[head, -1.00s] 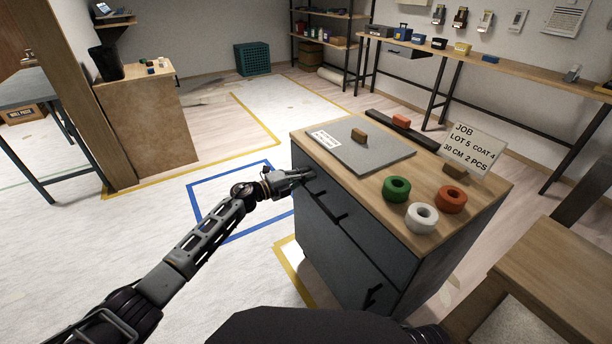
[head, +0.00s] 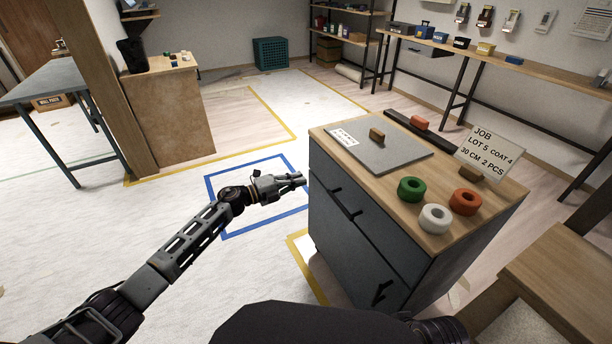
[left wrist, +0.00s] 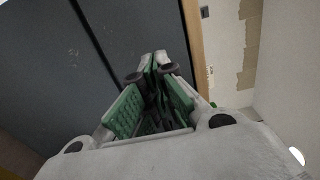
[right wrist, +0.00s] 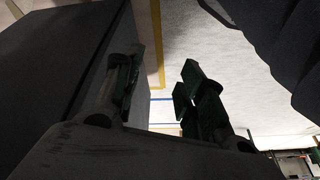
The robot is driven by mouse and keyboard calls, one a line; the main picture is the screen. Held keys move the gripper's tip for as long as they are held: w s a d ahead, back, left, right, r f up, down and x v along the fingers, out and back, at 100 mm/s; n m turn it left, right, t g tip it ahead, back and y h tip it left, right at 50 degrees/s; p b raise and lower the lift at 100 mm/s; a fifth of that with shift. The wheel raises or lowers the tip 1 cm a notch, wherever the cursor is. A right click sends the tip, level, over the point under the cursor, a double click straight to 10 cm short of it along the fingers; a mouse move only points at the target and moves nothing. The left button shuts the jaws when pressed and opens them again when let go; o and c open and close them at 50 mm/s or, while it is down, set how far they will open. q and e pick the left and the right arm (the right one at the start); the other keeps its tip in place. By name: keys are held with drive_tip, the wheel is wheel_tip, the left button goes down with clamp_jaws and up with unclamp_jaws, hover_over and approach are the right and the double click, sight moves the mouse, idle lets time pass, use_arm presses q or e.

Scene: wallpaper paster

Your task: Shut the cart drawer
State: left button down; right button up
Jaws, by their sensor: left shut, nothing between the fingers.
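The grey cart (head: 350,245) has a wooden top, and its front faces left in the head view. The drawer front (head: 375,228) with dark handles (head: 345,203) looks flush with the cart body, with no visible opening above it. My left gripper (head: 303,180) is shut and empty, just left of the upper front, with a small gap seemingly between them. The left wrist view shows its closed fingers (left wrist: 155,60) before the dark front panels (left wrist: 85,70). My right gripper (right wrist: 160,75) has its fingers apart and empty, beside a dark surface; it is hidden in the head view.
Green (head: 411,189), white (head: 435,218) and orange (head: 464,202) rolls, a grey board (head: 385,155) and a job sign (head: 484,152) are on the cart top. A wooden stool or table (head: 560,270) stands at right. The floor left of the cart is clear.

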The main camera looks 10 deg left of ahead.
use_arm(q)
drive_tip(key=shift+p+v, duration=0.3)
drive_tip(key=shift+v, duration=1.6)
use_arm(e)
drive_tip(key=shift+d+f, duration=0.2)
drive_tip(key=shift+f, duration=0.75)
drive_tip(key=shift+a+r, duration=0.1)
drive_tip(key=shift+r, duration=0.1)
use_arm(q)
drive_tip(key=shift+d, duration=0.1)
